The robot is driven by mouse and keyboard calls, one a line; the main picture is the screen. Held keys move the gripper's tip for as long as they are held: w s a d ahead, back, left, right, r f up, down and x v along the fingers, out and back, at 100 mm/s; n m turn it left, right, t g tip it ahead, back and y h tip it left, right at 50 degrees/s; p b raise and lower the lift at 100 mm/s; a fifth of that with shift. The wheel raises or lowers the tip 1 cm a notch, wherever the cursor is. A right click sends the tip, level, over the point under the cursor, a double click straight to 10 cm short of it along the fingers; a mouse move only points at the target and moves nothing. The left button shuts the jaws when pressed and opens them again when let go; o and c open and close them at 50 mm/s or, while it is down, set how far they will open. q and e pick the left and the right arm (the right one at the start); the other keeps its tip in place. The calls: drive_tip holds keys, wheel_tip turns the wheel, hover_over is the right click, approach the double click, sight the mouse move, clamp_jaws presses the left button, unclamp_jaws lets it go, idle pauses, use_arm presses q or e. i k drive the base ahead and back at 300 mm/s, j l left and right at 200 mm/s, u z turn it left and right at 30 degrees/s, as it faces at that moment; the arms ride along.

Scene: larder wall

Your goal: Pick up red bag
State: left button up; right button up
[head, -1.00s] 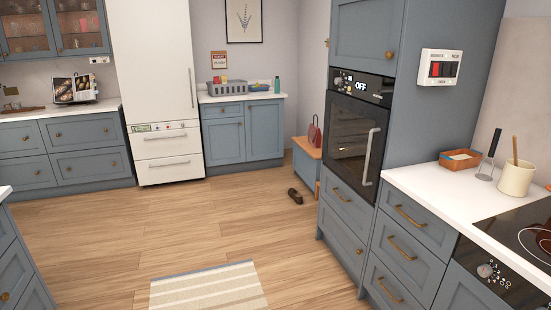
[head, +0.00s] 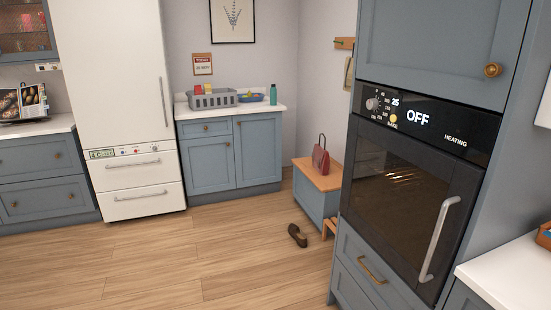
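A red bag (head: 320,160) with a raised handle stands upright on the wooden top of a low blue-grey bench (head: 314,191) in the back corner. It is beyond the tall oven unit and fully visible. Neither of my grippers shows in the head view.
A brown shoe (head: 297,236) lies on the floor in front of the bench. A counter (head: 228,106) with a grey crate (head: 214,99) stands at the back. The wooden floor at left and centre is clear.

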sight(320, 157)
drive_tip(key=i, duration=2)
drive_tip(key=i+j+z, duration=0.1)
drive_tip(key=i+z, duration=0.3)
drive_tip(key=i, duration=0.2)
drive_tip(key=i+j+z, duration=0.4)
drive_tip(key=i, duration=0.15)
drive_tip(key=i+j+z, duration=0.4)
drive_tip(key=i, duration=0.1)
